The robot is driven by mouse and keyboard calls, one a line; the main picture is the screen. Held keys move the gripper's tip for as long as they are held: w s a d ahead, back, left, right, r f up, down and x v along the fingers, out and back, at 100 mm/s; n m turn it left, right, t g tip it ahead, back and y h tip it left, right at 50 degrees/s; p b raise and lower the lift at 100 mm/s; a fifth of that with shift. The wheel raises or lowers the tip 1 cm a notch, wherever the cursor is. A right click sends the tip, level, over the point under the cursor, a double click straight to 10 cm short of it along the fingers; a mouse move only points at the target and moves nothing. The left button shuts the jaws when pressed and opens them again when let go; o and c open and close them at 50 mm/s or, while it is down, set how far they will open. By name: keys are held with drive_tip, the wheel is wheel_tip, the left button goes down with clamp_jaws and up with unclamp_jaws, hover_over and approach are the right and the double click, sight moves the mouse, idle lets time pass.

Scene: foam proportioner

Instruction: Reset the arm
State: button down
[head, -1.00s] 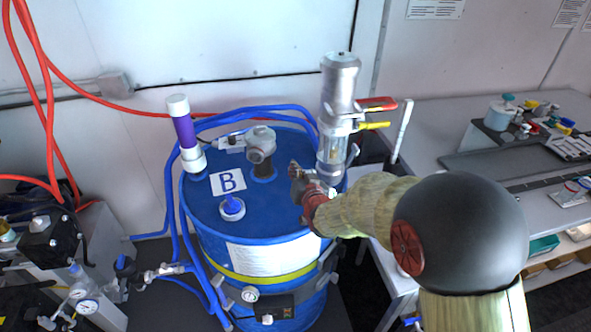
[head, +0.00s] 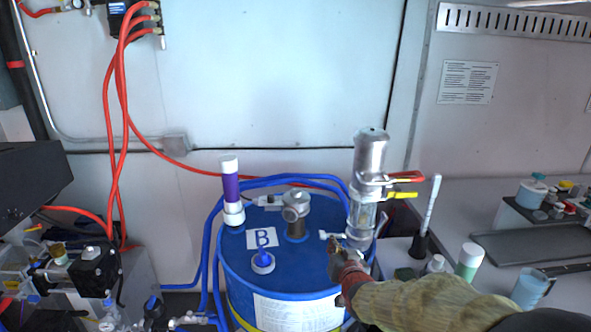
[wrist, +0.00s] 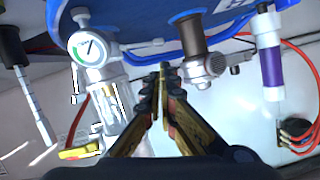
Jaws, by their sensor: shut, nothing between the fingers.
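My arm reaches in from the lower right in the head view. My gripper (head: 337,246) is over the right side of the blue drum (head: 290,275), in front of the clear-and-metal pump cylinder (head: 366,175). In the wrist view my gripper (wrist: 163,72) has its fingers together with nothing between them. The pump's gauge (wrist: 90,48) is to its left and a brown pipe fitting (wrist: 192,38) to its right. I cannot tell whether the fingers touch anything.
A purple-and-white tube (head: 231,190) stands at the drum's left edge. Red (head: 405,177) and yellow (head: 402,195) valve handles stick out right of the pump. Bottles (head: 468,261) stand on the right bench. Red hoses (head: 118,110) hang at the left. The wall above the drum is clear.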

drive_tip(key=s+d+r+g, duration=0.1)
drive_tip(key=s+g, duration=0.2)
drive_tip(key=s, duration=1)
drive_tip(key=s+d+r+n+g, duration=0.1)
drive_tip(key=s+r+g, duration=0.1)
drive_tip(key=s, duration=1.1)
drive_tip(key=s+d+r+n+g, duration=0.1)
drive_tip(key=s+g, duration=0.3)
drive_tip(key=s, duration=0.9)
drive_tip(key=shift+s+d+r+h, duration=0.2)
drive_tip(key=shift+d+r+h, duration=0.15)
drive_tip(key=shift+r, duration=0.3)
